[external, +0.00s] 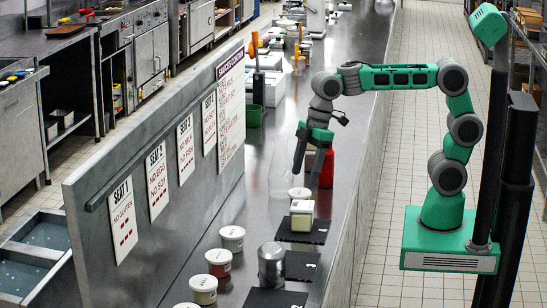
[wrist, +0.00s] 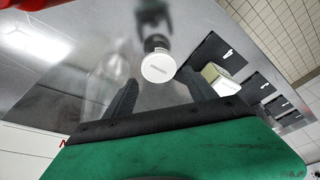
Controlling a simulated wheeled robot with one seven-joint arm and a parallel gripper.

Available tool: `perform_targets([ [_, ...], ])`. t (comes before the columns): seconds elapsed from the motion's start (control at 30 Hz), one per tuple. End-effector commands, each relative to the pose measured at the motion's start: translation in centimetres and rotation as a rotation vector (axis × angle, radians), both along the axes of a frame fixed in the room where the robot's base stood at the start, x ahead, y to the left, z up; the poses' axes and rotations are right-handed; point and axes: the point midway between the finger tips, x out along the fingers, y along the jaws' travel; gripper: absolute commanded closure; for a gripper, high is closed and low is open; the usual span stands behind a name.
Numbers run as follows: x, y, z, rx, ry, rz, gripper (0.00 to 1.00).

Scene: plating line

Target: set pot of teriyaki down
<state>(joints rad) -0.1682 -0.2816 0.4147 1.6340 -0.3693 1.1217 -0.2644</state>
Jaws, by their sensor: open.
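A round pot with a white lid (external: 299,194) stands upright on the steel counter, below my gripper (external: 309,170). In the wrist view the lid of this pot (wrist: 158,67) shows between the finger ends of my gripper (wrist: 160,78), with a dark side visible above the lid. The lettering on the lid is too small to read, so I cannot tell for sure that this is the teriyaki. My gripper is open, its fingers spread apart with nothing held between them.
A red bottle (external: 327,168) is close to my gripper. Several lidded tubs, one being a white-lidded tub (external: 232,238), and a metal canister (external: 271,264) stand nearer the camera. A sign-bearing partition (external: 140,160) borders the counter.

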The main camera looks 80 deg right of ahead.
Motion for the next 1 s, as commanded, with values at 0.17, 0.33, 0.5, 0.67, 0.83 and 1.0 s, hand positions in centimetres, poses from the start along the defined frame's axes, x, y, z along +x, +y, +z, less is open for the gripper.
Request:
perform_targets([
  [0.17, 0.3, 0.4, -2.2, -0.004, 0.008, -0.002, 0.35],
  [0.33, 0.9, 0.8, -4.9, -0.004, 0.009, 0.000, 0.35],
  [0.5, 1.4, 1.2, -7.1, -0.003, 0.005, -0.001, 0.35],
  [0.67, 1.5, 1.2, -7.2, -0.003, 0.003, -0.001, 0.35],
  [0.83, 1.5, 1.2, -7.2, -0.003, 0.003, -0.001, 0.45],
  [1.0, 1.5, 1.2, -7.2, -0.003, 0.003, -0.001, 0.59],
])
